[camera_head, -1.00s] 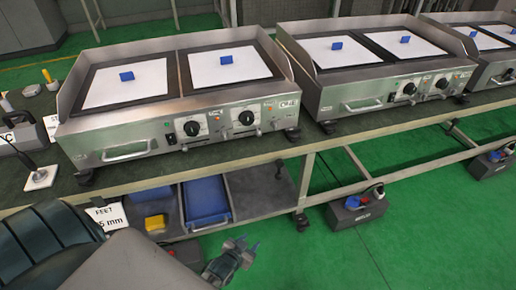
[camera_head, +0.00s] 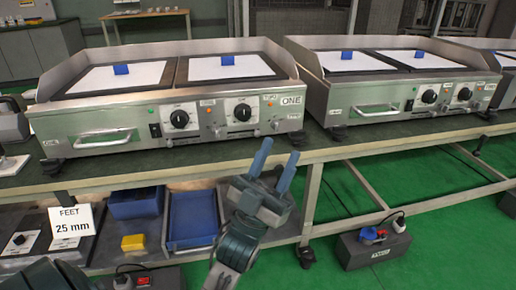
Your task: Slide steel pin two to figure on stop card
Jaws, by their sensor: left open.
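My left gripper (camera_head: 275,163) points up in front of the griddle marked ONE (camera_head: 110,118), below its front edge. Its two fingers are spread and nothing is between them. The griddle's front panel carries two black knobs (camera_head: 180,118) and small metal fittings beside them. Steel pin two is too small to pick out for certain among these fittings. No stop card can be read. A card reading FEET 25 mm (camera_head: 72,228) stands on the lower shelf at the left. My right gripper is not in view.
A second griddle (camera_head: 365,97) stands to the right on the bench. The lower shelf holds a blue tray (camera_head: 193,222), a blue box (camera_head: 135,203) and a yellow block (camera_head: 133,242). The bench edge (camera_head: 390,146) lies close to my gripper.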

